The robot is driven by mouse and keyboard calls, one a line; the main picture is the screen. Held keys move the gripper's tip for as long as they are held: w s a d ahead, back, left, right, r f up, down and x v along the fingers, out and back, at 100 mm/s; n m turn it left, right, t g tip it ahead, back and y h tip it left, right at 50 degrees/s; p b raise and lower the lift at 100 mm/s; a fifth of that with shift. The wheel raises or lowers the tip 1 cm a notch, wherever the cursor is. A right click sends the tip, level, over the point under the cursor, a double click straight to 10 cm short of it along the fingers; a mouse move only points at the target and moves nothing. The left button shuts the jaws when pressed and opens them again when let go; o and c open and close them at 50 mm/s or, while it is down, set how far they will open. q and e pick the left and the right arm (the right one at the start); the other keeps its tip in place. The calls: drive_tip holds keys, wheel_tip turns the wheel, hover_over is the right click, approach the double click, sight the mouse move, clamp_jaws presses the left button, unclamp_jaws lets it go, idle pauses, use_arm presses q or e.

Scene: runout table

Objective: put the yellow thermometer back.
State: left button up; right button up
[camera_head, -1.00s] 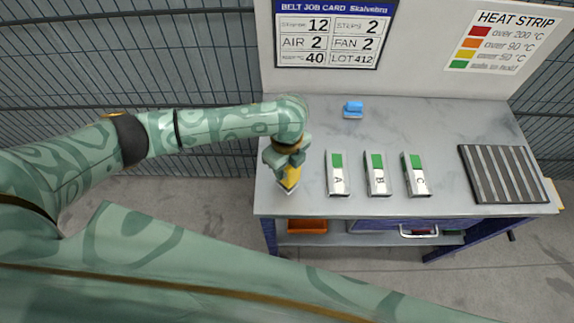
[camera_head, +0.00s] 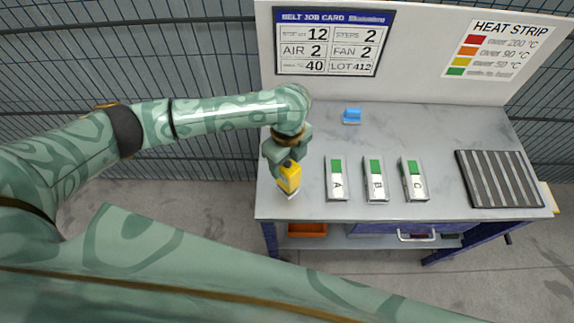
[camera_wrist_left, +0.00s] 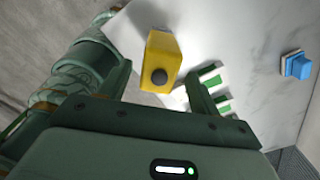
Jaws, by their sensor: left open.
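The yellow thermometer (camera_head: 289,177) stands at the left front of the grey table (camera_head: 430,120), with a pale piece showing at its foot. In the left wrist view the thermometer (camera_wrist_left: 163,58) shows a dark round knob and lies between and beyond the fingers. My left gripper (camera_head: 287,160) is open, just behind and above it. In the left wrist view a gap shows between the right finger and the thermometer; contact on the left side is hard to tell. My right gripper is not in view.
Three blocks with green ends, A (camera_head: 337,180), B (camera_head: 376,181) and C (camera_head: 413,180), lie right of the thermometer. A blue object (camera_head: 352,115) stands at the back. A dark ribbed plate (camera_head: 499,179) lies at the right. A white board (camera_head: 424,50) closes the back.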

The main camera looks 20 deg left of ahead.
use_arm(q)
wheel_tip(320, 180, up, 6)
drive_tip(key=shift+r+p, duration=0.25)
drive_tip(key=shift+p, duration=0.55)
drive_tip(key=shift+r, duration=0.15)
